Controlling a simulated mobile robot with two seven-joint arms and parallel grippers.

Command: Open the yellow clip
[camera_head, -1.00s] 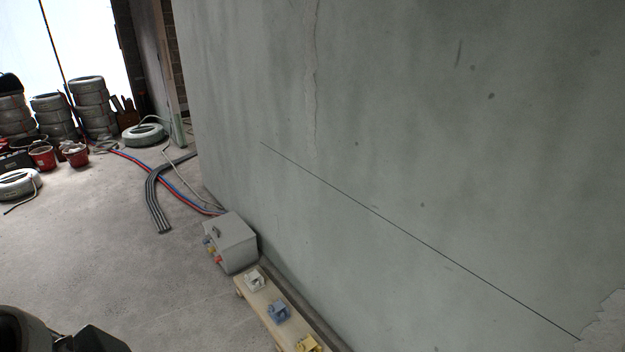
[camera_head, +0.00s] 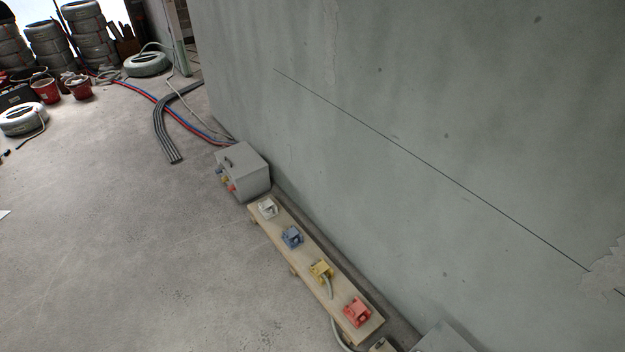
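The yellow clip (camera_head: 321,271) sits on a narrow wooden board (camera_head: 277,233) on the floor along the wall. It is third from the far end of a row of clips. A grey cable end shows at its near side and runs down over the board. I cannot tell at this size whether the clip is open or shut. Neither of my grippers shows in the head view.
White (camera_head: 267,208), blue (camera_head: 292,237) and red (camera_head: 357,312) clips share the board. A grey box (camera_head: 243,171) stands at its far end, another (camera_head: 449,338) near its close end. The grey wall (camera_head: 420,120) borders the right. Floor left of the board is clear.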

